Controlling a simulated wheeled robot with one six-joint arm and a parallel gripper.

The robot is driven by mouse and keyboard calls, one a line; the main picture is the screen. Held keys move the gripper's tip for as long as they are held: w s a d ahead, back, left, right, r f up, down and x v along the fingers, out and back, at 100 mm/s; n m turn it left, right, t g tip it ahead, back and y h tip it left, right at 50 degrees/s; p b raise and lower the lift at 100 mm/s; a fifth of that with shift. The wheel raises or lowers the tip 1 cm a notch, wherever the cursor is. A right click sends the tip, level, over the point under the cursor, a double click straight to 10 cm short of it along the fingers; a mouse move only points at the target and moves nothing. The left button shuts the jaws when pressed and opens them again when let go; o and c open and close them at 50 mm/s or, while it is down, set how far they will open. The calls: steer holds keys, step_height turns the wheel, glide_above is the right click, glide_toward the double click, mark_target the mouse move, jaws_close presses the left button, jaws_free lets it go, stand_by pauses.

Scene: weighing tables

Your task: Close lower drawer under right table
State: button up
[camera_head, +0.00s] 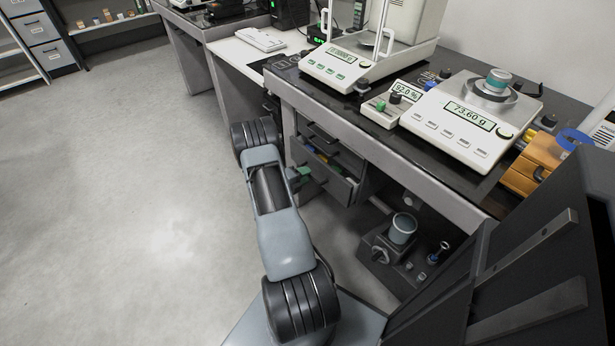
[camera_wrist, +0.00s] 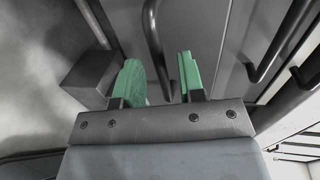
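The lower drawer (camera_head: 338,187) under the right table (camera_head: 345,128) is pulled out, and small coloured items show inside it. My gripper (camera_head: 303,173) is at the left part of its front, low beside the table. In the wrist view my gripper (camera_wrist: 160,80) has its two green fingers apart. My wrist hides part of the drawer front in the wrist view.
Scales stand on the right table, including one reading 73.60 g (camera_head: 465,118). A dark apparatus with a grey cup (camera_head: 403,229) stands below the table, right of the drawers. The floor (camera_head: 150,200) on the left is clear.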

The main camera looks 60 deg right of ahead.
steer(key=shift+x, duration=0.95)
jaws_close()
